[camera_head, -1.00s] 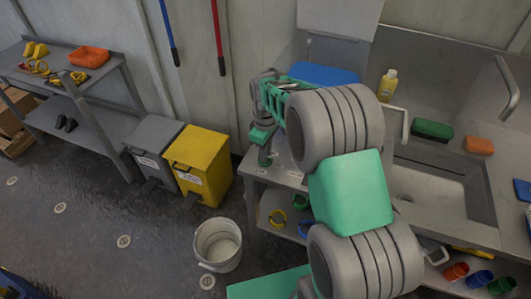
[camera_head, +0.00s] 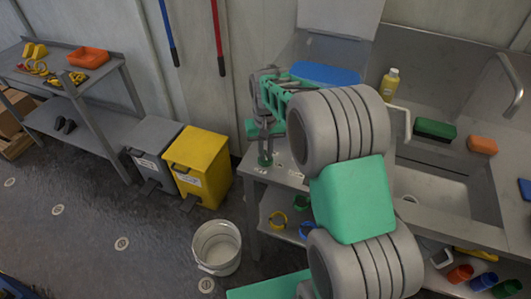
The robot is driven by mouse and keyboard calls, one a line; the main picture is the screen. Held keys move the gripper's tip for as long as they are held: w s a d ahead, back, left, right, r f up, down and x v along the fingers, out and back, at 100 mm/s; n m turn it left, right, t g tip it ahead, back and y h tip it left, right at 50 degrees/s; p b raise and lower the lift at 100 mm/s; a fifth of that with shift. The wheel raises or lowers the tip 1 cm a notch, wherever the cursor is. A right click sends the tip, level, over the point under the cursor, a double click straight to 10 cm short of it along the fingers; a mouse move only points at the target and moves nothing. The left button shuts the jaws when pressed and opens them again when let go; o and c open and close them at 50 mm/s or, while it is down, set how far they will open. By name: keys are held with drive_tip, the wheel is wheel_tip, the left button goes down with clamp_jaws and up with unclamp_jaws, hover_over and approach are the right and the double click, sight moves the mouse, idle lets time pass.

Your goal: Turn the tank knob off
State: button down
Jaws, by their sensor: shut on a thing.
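My gripper (camera_head: 265,148) points down over the left corner of the steel counter (camera_head: 283,178), at the far end of my grey and green arm. Its fingers look shut on a small dark green piece (camera_head: 265,160), which seems to be the tank knob. The fingers cover most of it, so its angle cannot be told. No tank body shows clearly around it.
A yellow bin (camera_head: 197,165) and a grey bin (camera_head: 151,150) stand left of the counter. A white bucket (camera_head: 217,247) is on the floor in front. The sink (camera_head: 437,190) lies right of my arm, with a yellow bottle (camera_head: 388,84) behind.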

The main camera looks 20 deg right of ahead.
sight(266, 154)
drive_tip(key=m, duration=0.6)
drive_tip(key=shift+w+r+b, duration=0.1)
drive_tip(key=shift+w+b, duration=0.05)
drive_tip(key=shift+b, duration=0.2)
idle(0.4)
drive_tip(key=c, duration=1.4)
unclamp_jaws()
drive_tip(key=shift+c, duration=0.2)
wheel_tip(266, 154, up, 8)
drive_tip(key=shift+f+b, duration=0.1)
drive_tip(key=shift+b, duration=0.4)
